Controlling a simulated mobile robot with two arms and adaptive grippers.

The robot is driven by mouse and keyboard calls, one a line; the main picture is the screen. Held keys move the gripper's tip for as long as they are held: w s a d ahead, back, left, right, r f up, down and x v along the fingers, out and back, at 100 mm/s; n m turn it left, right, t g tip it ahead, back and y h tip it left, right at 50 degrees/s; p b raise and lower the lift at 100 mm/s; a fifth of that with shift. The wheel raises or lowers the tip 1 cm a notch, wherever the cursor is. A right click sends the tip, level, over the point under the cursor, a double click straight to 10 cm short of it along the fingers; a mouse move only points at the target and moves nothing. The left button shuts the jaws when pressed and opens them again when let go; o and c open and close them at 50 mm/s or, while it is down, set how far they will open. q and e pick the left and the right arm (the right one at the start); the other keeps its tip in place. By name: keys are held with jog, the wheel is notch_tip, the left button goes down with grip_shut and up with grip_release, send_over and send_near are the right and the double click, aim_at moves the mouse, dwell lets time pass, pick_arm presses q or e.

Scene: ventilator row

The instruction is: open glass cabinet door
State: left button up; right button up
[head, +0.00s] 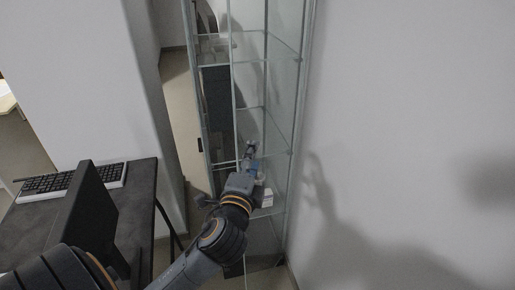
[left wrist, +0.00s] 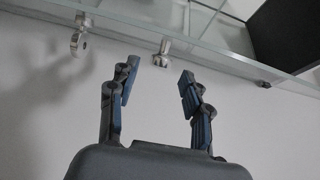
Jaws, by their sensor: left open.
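The tall glass cabinet (head: 290,75) stands against the wall in the head view, with thin grey frame bars and glass shelves. A framed glass panel, which looks like its door (head: 202,110), is at its left side. A small dark handle (head: 200,145) is on that panel's outer left edge. The panel seems angled out from the cabinet, but I cannot tell how far. My left gripper (head: 250,158) is at the cabinet's lower shelves, right of the handle and apart from it. In the left wrist view the left gripper (left wrist: 158,88) is open and empty, below a glass shelf (left wrist: 190,35).
A small white box (head: 267,197) is beside my left wrist, low in the cabinet. Metal shelf clips (left wrist: 165,48) show in the left wrist view. A dark desk (head: 133,205) with a keyboard (head: 60,183) is at the left. A white wall (head: 420,120) closes off the right.

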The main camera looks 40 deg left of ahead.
pick_arm(q)
jog(key=x, duration=0.5)
jog(key=shift+w+p, duration=0.1)
jog(key=shift+p, duration=0.3)
grip_shut()
